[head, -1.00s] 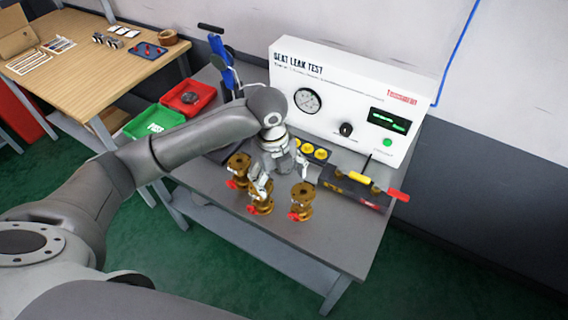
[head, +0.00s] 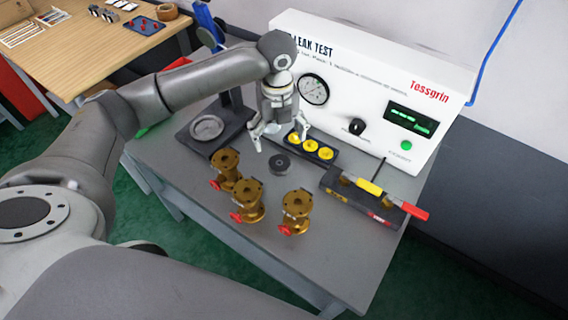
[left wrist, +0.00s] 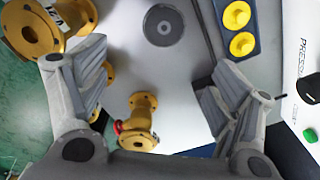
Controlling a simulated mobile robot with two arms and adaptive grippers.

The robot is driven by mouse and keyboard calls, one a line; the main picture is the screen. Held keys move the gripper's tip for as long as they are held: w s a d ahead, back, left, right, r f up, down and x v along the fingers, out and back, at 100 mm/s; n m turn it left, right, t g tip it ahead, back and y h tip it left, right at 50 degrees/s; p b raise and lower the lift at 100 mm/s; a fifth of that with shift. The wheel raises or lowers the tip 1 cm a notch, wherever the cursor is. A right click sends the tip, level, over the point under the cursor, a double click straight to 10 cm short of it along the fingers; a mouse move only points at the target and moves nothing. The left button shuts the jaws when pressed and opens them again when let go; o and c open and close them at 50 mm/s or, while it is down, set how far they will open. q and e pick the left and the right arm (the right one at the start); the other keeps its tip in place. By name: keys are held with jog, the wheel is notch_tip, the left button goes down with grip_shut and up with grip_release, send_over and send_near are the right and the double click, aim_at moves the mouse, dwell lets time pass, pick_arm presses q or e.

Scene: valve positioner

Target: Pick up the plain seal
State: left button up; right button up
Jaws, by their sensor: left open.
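I cannot tell which piece is the plain seal. My left gripper (head: 281,141) is open and empty, behind the disc and by the tray's left end. My right gripper is out of view.
Three brass valves, one being the right valve (head: 296,211), stand at the bench front. A dark holder with a yellow-and-red-handled tool (head: 385,193) is at right. The test box (head: 360,95) stands behind. A dark-based stand (head: 207,128) is at left.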

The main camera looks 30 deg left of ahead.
pick_arm(q)
notch_tip(320, 180, down, 2)
jog(key=w, duration=0.1)
send_over(280, 162)
jog(key=f, duration=0.5)
jog(key=shift+s+d, duration=0.2)
jog(key=f+p, duration=0.1)
jog(key=f, duration=0.3)
jog(key=shift+a+f, duration=0.15)
jog(key=shift+a, duration=0.05)
jog(key=shift+w+f, duration=0.1)
jog(key=shift+f, duration=0.4)
jog(key=c, duration=1.4)
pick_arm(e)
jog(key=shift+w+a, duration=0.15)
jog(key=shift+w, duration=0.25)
